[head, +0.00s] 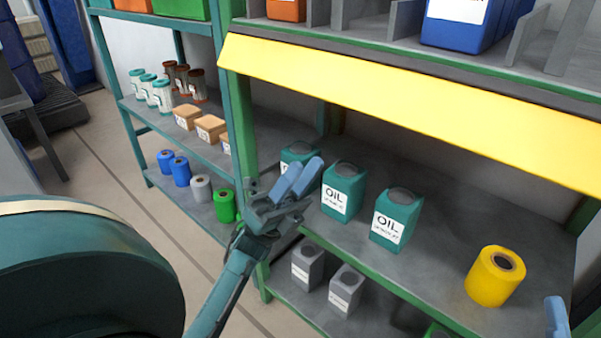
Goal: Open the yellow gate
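The yellow gate (400,100) is a long yellow panel across the top of the shelf bay, below the upper shelf's edge. It slants outward and the bay beneath it is uncovered, with the shelf's contents in sight. My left gripper (295,178) is below the gate's left part, apart from it, in front of the teal oil cans. Its two blue fingers lie close side by side with nothing seen between them; how far they are apart is unclear. Of my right gripper (556,317) only a blue fingertip shows at the lower right edge, below the gate.
Teal oil cans (397,216) and a yellow roll (495,276) stand on the shelf under the gate. Grey cans (345,290) stand on a lower shelf. A green post (242,130) is left of the bay. A second rack (112,75) with jars, boxes and rolls stands further left.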

